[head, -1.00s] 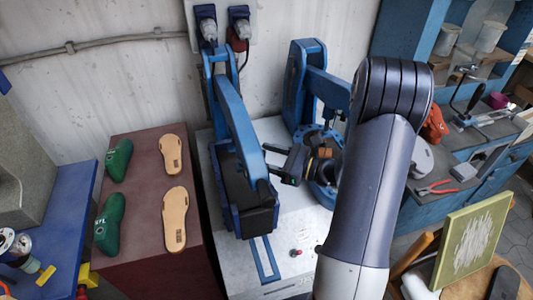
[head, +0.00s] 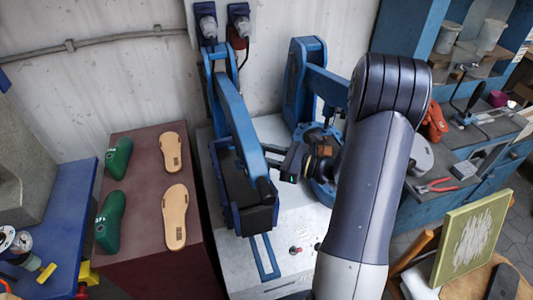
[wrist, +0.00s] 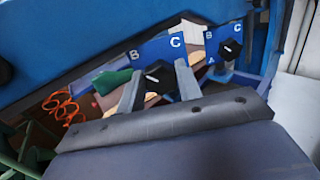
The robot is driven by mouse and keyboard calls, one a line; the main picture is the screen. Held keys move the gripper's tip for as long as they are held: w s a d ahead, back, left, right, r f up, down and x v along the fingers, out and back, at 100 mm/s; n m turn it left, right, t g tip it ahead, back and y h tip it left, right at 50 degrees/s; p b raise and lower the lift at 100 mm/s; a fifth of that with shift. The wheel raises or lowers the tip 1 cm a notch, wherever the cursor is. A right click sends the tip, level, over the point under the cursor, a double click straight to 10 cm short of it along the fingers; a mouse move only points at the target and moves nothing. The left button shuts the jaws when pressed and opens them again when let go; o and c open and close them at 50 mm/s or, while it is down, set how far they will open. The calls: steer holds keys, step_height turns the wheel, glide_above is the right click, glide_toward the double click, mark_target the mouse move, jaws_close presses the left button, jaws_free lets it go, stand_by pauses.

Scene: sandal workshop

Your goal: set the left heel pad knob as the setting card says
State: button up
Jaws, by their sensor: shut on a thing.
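In the wrist view, my gripper (wrist: 158,84) is shut on a black knob (wrist: 155,76) with a white pointer mark. This knob is the left one of two in that view. It sits on a blue panel (wrist: 150,52) with letters B and C showing; the fingers hide part of it. The pointer seems to lean up and left, but its exact setting is hard to read. In the head view, my gripper (head: 287,163) reaches left to the blue press (head: 237,118), and the knob is not clear. I cannot make out a setting card.
A second black knob (wrist: 230,49) stands close by on another lettered panel, to the right in the wrist view. Green lasts (head: 110,221) and tan insoles (head: 175,216) lie on the dark red bench (head: 140,258). Another blue machine (head: 302,77) stands close behind my gripper.

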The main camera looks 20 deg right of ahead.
steer(key=shift+b, duration=0.35)
steer(key=n+b, duration=0.6)
steer(key=b, duration=0.3)
steer(key=n+b, duration=0.6)
steer(key=b, duration=0.3)
steer(key=n+b, duration=0.5)
steer(key=b, duration=0.4)
steer(key=shift+s+a+f+n, duration=0.15)
steer(key=shift+f+n, duration=0.15)
steer(key=shift+n, duration=0.1)
steer(key=shift+r+b, duration=0.1)
steer(key=shift+b, duration=0.25)
steer(key=o, duration=1)
steer(key=shift+c, duration=0.2)
steer(key=v, duration=1)
steer(key=shift+s+d+p, duration=0.3)
